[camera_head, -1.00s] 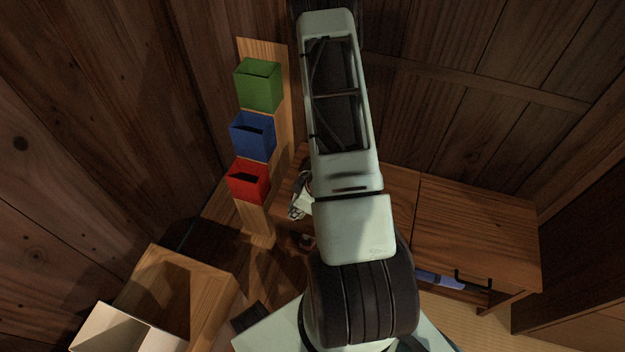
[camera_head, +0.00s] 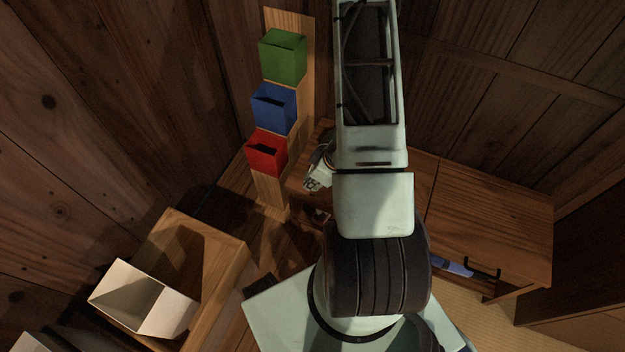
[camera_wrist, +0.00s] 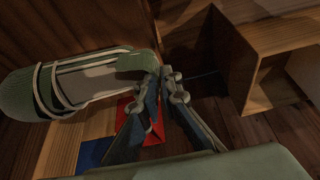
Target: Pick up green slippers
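In the head view my gripper (camera_head: 312,183) is small and partly hidden behind my own arm, near the left end of the wooden bench. A blue item (camera_head: 452,265), perhaps footwear, lies under the bench's right part. My arm covers much of the bench.
Green (camera_head: 283,60), blue (camera_head: 274,110) and red (camera_head: 266,153) bins line an upright wooden board (camera_head: 303,100). A white open box (camera_head: 140,297) stands at a wooden box (camera_head: 222,262) at lower left. The wooden bench (camera_head: 490,215) runs along the back wall. Tatami (camera_head: 500,310) is bare at lower right.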

